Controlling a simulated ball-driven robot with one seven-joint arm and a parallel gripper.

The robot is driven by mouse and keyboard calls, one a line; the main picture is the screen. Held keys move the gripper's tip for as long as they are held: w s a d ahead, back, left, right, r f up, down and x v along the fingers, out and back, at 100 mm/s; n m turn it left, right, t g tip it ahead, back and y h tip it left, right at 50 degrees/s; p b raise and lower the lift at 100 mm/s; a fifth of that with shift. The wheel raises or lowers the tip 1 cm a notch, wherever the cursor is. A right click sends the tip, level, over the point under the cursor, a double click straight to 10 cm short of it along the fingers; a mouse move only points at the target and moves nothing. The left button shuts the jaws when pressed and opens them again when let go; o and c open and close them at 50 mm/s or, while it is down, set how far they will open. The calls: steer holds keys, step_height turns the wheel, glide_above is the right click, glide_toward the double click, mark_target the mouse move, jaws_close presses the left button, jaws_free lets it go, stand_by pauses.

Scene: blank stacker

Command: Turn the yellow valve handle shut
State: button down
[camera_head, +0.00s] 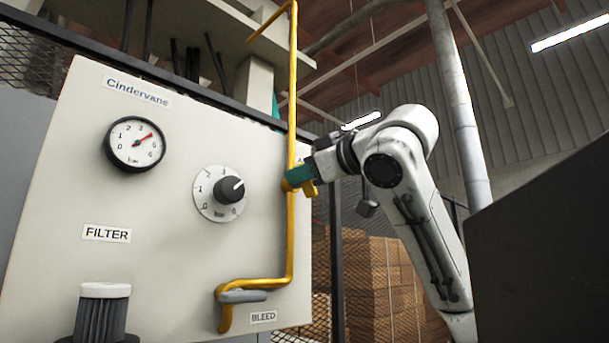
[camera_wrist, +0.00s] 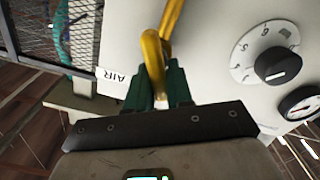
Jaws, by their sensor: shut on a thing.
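The yellow valve handle (camera_head: 309,188) sits on the yellow pipe (camera_head: 291,110) at the right edge of the pale panel. In the wrist view the handle (camera_wrist: 153,58) runs down between my gripper's green fingers, close beside the pipe. My gripper (camera_head: 297,176) reaches in from the right, and its fingers are shut on the handle. In the wrist view my gripper (camera_wrist: 158,84) hides the lower end of the handle. The valve body is mostly hidden behind the fingers, and I cannot tell the handle's exact angle.
The panel (camera_head: 65,190) carries a pressure gauge (camera_head: 135,143), a black knob (camera_head: 230,190) and a grey-handled bleed valve (camera_head: 243,296). An AIR label (camera_wrist: 116,77) is near the handle. Stacked boxes (camera_head: 375,285) stand behind mesh. A dark block (camera_head: 545,230) fills the right foreground.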

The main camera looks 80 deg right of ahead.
steer(key=n, duration=0.4)
steer(key=n+b, duration=0.1)
steer(key=n, duration=0.1)
steer(key=shift+w+a+f+n, duration=0.2)
steer(key=shift+a+f+n, duration=0.1)
steer(key=shift+a+f, duration=0.1)
steer(key=n, duration=0.5)
steer(key=shift+f, duration=0.35)
steer(key=shift+n, duration=0.3)
steer(key=c, duration=1.1)
jaws_free()
steer(key=b+v, duration=0.4)
steer(key=v, duration=0.6)
steer(key=shift+s+a, duration=0.2)
steer(key=shift+s, duration=0.15)
steer(key=shift+f, duration=0.1)
